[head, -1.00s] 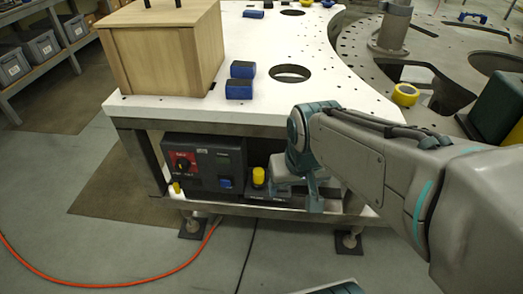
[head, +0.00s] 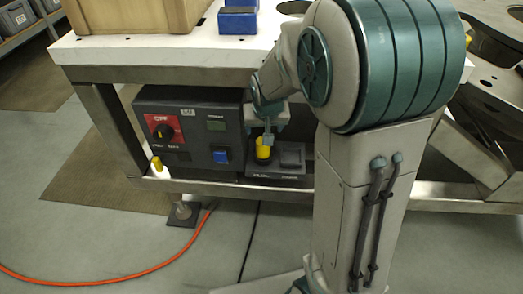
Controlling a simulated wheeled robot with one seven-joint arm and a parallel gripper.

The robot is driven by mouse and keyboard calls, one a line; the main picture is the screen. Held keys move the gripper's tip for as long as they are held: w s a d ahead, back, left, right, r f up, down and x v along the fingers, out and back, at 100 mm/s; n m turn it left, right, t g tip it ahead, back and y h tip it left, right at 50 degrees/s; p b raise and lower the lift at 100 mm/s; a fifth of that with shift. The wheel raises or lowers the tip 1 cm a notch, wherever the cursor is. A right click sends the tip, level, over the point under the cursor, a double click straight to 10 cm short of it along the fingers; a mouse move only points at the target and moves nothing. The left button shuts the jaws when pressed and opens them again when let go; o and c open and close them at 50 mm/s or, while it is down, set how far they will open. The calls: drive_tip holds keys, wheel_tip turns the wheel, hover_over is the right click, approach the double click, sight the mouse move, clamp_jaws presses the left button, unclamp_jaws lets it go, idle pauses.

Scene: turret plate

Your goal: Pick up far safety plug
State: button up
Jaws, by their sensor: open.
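A yellow safety plug (head: 263,152) stands upright in a dark holder (head: 280,178) on the lower shelf, to the right of the control box. The gripper is open. My arm hides the shelf to the right of the holder.
The dark control box (head: 188,120), with a red switch panel and a blue button, stands left of the gripper. The white table top (head: 150,52) overhangs the shelf closely. Its metal leg (head: 112,125) stands at left. An orange cable (head: 100,284) lies on the floor.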

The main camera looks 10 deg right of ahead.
sight(263, 149)
drive_tip(key=b+x, duration=0.2)
drive_tip(key=x, duration=0.8)
drive_tip(key=b+x, duration=0.1)
drive_tip(key=x, duration=0.1)
drive_tip(key=b+x, duration=0.1)
drive_tip(key=shift+s+f, duration=0.2)
drive_tip(key=shift+f, duration=0.1)
drive_tip(key=shift+w+f+b, duration=0.25)
drive_tip(key=shift+f+b, duration=0.05)
drive_tip(key=c, duration=1.1)
